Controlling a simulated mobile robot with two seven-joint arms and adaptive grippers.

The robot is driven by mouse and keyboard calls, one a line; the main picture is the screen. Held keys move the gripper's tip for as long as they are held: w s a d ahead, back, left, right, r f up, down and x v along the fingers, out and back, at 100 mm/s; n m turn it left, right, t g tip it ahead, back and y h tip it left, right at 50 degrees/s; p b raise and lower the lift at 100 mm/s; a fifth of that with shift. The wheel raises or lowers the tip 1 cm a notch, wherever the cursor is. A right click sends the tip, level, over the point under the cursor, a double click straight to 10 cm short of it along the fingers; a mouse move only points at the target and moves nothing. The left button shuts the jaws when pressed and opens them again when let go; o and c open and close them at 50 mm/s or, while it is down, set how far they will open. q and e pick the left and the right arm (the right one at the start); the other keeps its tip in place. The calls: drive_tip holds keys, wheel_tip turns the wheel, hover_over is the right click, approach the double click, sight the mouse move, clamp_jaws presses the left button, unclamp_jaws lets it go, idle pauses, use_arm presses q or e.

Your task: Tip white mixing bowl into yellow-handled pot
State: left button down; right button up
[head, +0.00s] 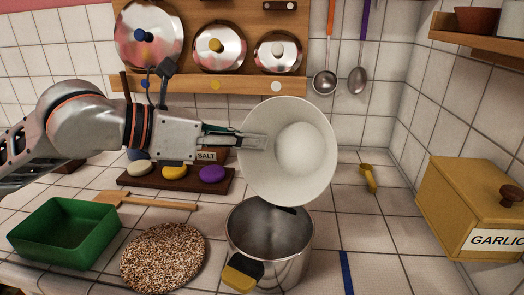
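My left gripper (256,142) reaches in from the left and is shut on the left edge of the white mixing bowl (285,187). The bowl is held in the air, tipped steeply on its side, with its round face toward me. A paler round patch shows in its middle; I cannot tell whether it is the bowl's bottom or something in it. The steel pot (290,262) stands upright on the counter just below the bowl, its yellow-and-black handle (238,280) toward me. The bowl's lower edge hides part of the pot's back rim. The visible inside of the pot looks empty. My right gripper is out of view.
A speckled round mat (163,257) and a green tray (66,232) lie left of the pot. Behind are a wooden spatula (150,202) and a dark rack with coloured knobs (205,184). A yellow garlic box (472,205) stands right. The counter between pot and box is mostly free.

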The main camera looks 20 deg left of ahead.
use_arm(q)
drive_tip(key=shift+r+t+p, duration=0.4)
drive_tip(key=shift+r+p, duration=0.05)
drive_tip(key=shift+p, duration=0.7)
drive_tip(key=shift+s+r+p, duration=0.2)
drive_tip(key=shift+s+p, duration=0.25)
drive_tip(key=shift+p, duration=0.05)
drive_tip(key=shift+w+a+f+h, duration=0.1)
drive_tip(key=shift+w+f+h, duration=0.05)
drive_tip(key=shift+f+h, duration=0.15)
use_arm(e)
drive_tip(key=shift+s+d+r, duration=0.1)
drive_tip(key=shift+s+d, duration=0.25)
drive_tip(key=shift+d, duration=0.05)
use_arm(q)
drive_tip(key=shift+f, duration=0.1)
